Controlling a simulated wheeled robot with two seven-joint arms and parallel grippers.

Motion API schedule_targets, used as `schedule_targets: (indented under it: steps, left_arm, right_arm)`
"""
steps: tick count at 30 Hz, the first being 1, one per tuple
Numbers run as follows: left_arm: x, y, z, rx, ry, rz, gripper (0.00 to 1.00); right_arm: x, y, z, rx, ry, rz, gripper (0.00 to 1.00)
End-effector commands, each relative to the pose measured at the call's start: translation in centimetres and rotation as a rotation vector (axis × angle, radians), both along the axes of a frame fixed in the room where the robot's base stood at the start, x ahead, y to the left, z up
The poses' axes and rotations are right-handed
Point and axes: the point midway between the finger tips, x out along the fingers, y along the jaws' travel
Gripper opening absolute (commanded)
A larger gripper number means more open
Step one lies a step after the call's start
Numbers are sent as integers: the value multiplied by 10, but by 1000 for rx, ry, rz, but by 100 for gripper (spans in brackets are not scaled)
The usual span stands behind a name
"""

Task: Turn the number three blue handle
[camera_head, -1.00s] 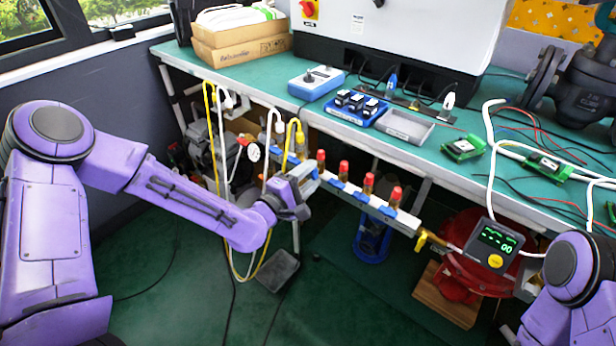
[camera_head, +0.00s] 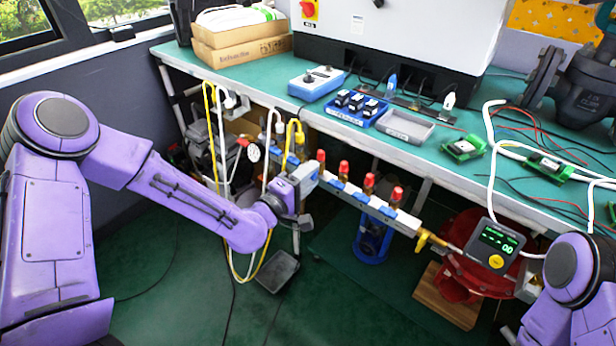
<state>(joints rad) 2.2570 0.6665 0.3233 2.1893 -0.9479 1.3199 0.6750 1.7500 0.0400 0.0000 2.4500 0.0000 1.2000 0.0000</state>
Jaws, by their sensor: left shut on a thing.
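A valve manifold (camera_head: 408,222) runs slantwise below the front edge of the bench, with a row of red-capped valves and small blue handles (camera_head: 362,197) on its front. My left gripper (camera_head: 312,180) is at the manifold, just left of the blue handle (camera_head: 337,185) under a red cap (camera_head: 321,157). It is shut on a blue handle, which the gripper itself mostly hides. I cannot read any handle number. My right arm shows at the lower right, but its gripper is out of view.
Yellow and white hoses (camera_head: 222,140) hang left of the manifold, close to my left arm. A display unit with a yellow button (camera_head: 494,245) sits at its right end. The green bench (camera_head: 430,160) overhangs above. The floor in front is clear.

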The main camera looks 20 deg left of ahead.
Motion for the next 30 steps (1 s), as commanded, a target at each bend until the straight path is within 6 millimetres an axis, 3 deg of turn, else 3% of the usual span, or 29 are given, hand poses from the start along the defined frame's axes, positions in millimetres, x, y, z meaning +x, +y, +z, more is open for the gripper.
schedule_targets:
  steps: [2, 3, 5, 16, 24, 30]
  left_arm:
    - [-1, 0, -1, 2, 3, 0, 12]
    - [-1, 0, -2, 2, 3, 0, 49]
    - [0, 0, -1, 2, 2, -1, 68]
    - [-7, 3, 0, -1, 1, 0, 68]
    - [-64, 24, 1, -2, 3, 1, 68]
    - [-94, 35, 0, 0, 2, 0, 68]
  right_arm:
    - [0, 0, 0, 0, 0, 0, 53]
    - [0, 0, 0, 0, 0, 0, 53]
    - [0, 0, 0, 0, 0, 0, 53]
    - [0, 0, 1, 0, 0, 0, 53]
    - [0, 0, 6, 0, 0, 0, 53]
    - [0, 0, 10, 0, 0, 0, 53]
